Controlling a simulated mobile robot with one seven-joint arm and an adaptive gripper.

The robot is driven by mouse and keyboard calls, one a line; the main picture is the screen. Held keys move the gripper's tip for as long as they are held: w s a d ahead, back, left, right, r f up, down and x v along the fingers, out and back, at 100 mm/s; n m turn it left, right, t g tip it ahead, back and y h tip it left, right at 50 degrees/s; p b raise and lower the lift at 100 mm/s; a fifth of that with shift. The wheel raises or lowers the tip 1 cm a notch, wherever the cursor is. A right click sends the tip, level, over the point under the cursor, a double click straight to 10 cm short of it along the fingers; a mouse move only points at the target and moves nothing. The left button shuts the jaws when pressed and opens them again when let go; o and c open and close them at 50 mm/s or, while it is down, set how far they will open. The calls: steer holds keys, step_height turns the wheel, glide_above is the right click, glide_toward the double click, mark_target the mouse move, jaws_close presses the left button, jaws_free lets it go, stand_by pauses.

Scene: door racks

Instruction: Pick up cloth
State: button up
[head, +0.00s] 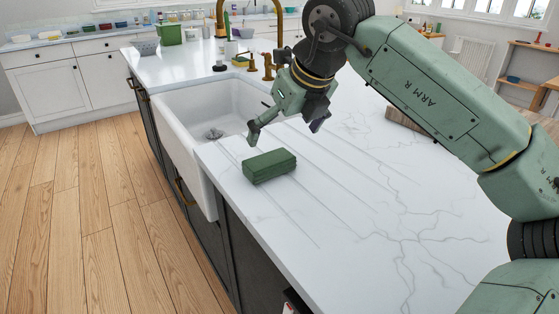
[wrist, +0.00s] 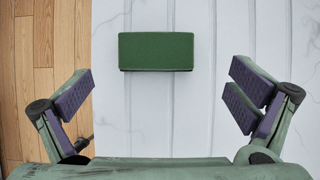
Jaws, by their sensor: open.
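The cloth (head: 269,166) is a dark green folded block lying flat on the white marble countertop, close to its left edge and just in front of the sink. In the wrist view the cloth (wrist: 156,51) lies crosswise, ahead of and between my two fingers. My gripper (head: 285,130) is open and empty, above the counter and behind the cloth, apart from it. In the wrist view my gripper (wrist: 158,100) shows both fingers spread wide with purple pads, and the gap is wider than the cloth. The whole top of the cloth is visible.
The white sink (head: 213,113) with a brass faucet (head: 268,66) lies behind the cloth. A green container (head: 170,34) and a bowl (head: 146,46) stand at the counter's far end. A brown block (head: 405,120) is partly behind my arm. The counter around the cloth is clear.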

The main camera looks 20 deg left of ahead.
mark_target(269, 159)
steer(key=x, duration=0.4)
steer(key=shift+s+a+r+p, duration=0.1)
steer(key=shift+p, duration=0.2)
steer(key=shift+s+p+x, duration=0.2)
steer(key=shift+p+x, duration=0.75)
steer(key=shift+x, duration=1.95)
steer(key=c, duration=1)
step_height(269, 159, up, 3)
steer(key=shift+r+p, duration=0.2)
steer(key=shift+p, duration=0.5)
steer(key=s+b, duration=0.1)
steer(key=s, duration=0.4)
steer(key=s+r+b, duration=0.1)
steer(key=s+b, duration=0.1)
steer(key=s, duration=0.3)
steer(key=s+b, duration=0.2)
steer(key=s, duration=0.4)
steer(key=shift+a+r, duration=0.1)
steer(key=shift+r, duration=0.1)
steer(key=o, duration=0.7)
steer(key=c, duration=0.4)
